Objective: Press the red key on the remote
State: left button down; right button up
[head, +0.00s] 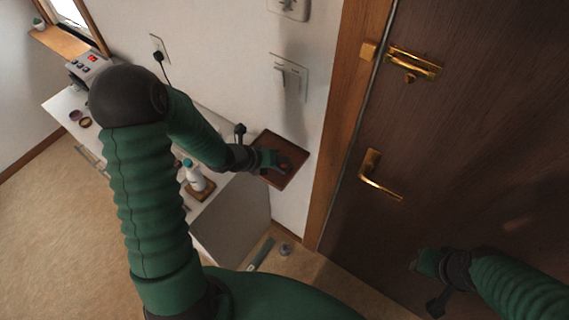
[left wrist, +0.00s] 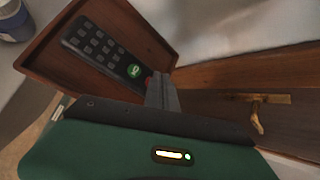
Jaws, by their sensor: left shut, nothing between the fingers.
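The dark remote (left wrist: 97,47) lies in a brown wooden tray (left wrist: 45,48), with rows of dark keys and a round green key (left wrist: 133,71). The red key (left wrist: 149,82) shows only in part, right beside my finger in the left wrist view. In the head view, the red key (head: 284,167) is a small red spot in the tray (head: 285,141). My left gripper (head: 277,161) is shut and empty, its tips at the red key. I cannot tell whether they touch it. My right gripper (head: 417,266) hangs before the door, its jaws unclear.
A white cabinet (head: 62,108) along the wall bears a bottle (head: 193,176) on a coaster and a device with a red display (head: 92,59). A brown door (head: 460,130) with a brass handle (head: 376,178) is at right. Switches and a socket are on the wall.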

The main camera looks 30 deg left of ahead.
pick_arm(q)
jog(key=shift+f, duration=0.15)
jog(key=shift+r+p, duration=0.3)
jog(key=shift+r, duration=0.4)
notch_tip(320, 180, up, 6)
jog(key=p, duration=0.4)
jog(key=shift+p, duration=0.35)
